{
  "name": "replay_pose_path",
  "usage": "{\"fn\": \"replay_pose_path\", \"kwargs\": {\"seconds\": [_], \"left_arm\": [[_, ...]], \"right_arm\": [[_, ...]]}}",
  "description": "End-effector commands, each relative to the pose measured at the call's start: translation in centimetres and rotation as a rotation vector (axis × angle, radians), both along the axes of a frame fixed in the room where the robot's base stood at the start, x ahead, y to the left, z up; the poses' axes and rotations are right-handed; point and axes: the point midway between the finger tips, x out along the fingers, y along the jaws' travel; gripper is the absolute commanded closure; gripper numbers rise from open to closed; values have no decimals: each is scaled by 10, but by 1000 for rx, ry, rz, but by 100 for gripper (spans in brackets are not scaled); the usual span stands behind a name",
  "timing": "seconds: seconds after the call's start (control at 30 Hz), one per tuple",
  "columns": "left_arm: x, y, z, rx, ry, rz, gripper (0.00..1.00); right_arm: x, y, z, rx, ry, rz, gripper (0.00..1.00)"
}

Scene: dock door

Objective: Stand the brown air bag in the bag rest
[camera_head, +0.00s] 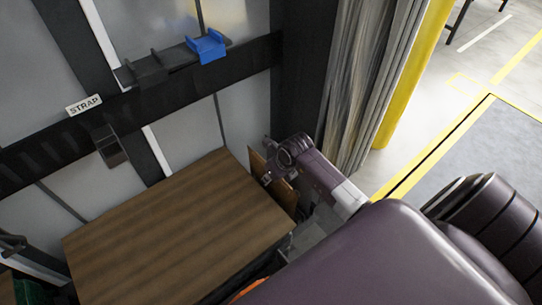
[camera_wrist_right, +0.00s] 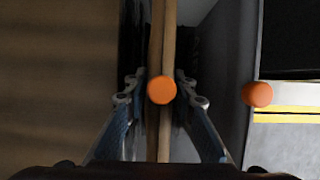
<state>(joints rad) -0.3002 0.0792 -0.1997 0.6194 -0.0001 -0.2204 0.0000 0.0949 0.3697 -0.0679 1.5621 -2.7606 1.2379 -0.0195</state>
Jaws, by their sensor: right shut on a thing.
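The brown air bag (camera_head: 257,166) is a thin, flat brown panel standing close beside the right end of the wooden-topped box. My right gripper (camera_head: 272,176) is at it, mostly hidden behind its own wrist. In the right wrist view, the bag (camera_wrist_right: 167,130) shows edge-on as a narrow upright strip with an orange round knob (camera_wrist_right: 161,90) in front of it. The right gripper (camera_wrist_right: 161,98) has one finger on each side of the bag and is shut on it. I cannot make out the bag rest for certain. My left gripper is not in view.
The wooden-topped box (camera_head: 175,235) fills the lower middle. A black wall rail (camera_head: 140,100) carries a blue clip (camera_head: 207,46) and a STRAP label (camera_head: 84,106). A grey curtain (camera_head: 360,80) and yellow post (camera_head: 412,75) stand right. A second orange knob (camera_wrist_right: 257,94) sits right of the gripper.

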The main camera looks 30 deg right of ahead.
Motion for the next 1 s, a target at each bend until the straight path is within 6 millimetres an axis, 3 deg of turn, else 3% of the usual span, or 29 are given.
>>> {"fn": "replay_pose_path", "kwargs": {"seconds": [0.07, 0.1, 0.27, 0.67, 1.0], "left_arm": [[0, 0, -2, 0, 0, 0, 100], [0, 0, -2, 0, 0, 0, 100], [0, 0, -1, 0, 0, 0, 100], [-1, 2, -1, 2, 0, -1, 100], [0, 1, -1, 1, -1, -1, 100]], "right_arm": [[1, 0, -2, 0, -2, 0, 100], [1, 0, -1, 0, -2, 0, 74], [1, 0, -1, 0, -2, 0, 56], [-3, 0, 4, 1, 0, 1, 56], [-24, -3, 59, -4, -4, 3, 56]]}}
